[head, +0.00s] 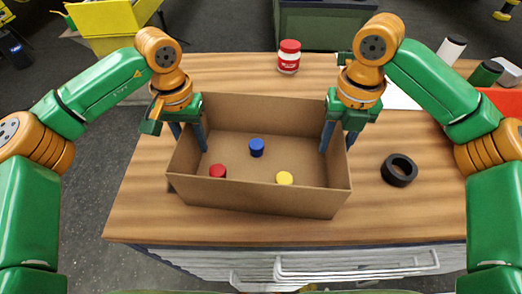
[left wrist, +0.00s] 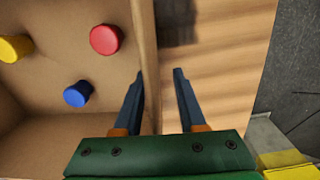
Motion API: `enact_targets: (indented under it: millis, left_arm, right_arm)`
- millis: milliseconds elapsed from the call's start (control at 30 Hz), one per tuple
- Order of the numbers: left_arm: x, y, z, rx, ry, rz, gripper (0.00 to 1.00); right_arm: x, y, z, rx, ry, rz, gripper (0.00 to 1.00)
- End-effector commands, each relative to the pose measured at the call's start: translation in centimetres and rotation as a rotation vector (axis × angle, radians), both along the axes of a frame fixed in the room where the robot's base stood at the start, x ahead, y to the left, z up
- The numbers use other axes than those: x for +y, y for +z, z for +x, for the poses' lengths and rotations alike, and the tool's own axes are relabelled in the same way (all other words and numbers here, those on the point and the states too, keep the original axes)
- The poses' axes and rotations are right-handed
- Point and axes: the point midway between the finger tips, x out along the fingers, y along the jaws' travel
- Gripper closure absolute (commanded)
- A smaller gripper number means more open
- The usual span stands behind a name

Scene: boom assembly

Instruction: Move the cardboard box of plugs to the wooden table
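The open cardboard box (head: 260,199) is on or just over the wooden table (head: 140,215), near its front edge. It holds a red plug (head: 217,171), a blue plug (head: 256,147) and a yellow plug (head: 284,178). My left gripper (head: 190,145) is at the box's left wall, pointing down. In the left wrist view its fingers (left wrist: 160,75) are apart, one inside the box wall (left wrist: 147,40) and one outside, with a gap on the outer side. My right gripper (head: 337,145) straddles the right wall in the same way, its fingers apart.
A red-and-white jar (head: 289,57) stands behind the box. A black ring (head: 399,170) lies to its right. Bottles (head: 486,73) and a red tray (head: 503,103) are at the back right. A yellow bin (head: 108,25) stands beyond the table. The table's left front corner is clear.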

Motion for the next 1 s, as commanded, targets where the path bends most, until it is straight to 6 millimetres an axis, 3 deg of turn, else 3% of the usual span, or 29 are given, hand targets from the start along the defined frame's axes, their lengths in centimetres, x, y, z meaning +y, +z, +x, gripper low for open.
enact_targets:
  millis: [133,300,1000]
  left_arm:
    - [0.01,0.08,0.02,-0.001,0.001,0.000,0.60]
    - [0.02,0.11,0.04,-0.002,0.001,0.000,1.00]
    - [0.00,0.17,0.07,-0.003,0.003,-0.001,1.00]
  right_arm:
    - [0.00,0.05,0.00,0.000,0.000,0.000,0.60]
    - [0.01,0.07,0.00,0.000,0.000,0.000,1.00]
    - [0.03,0.10,-0.02,0.001,0.002,0.001,1.00]
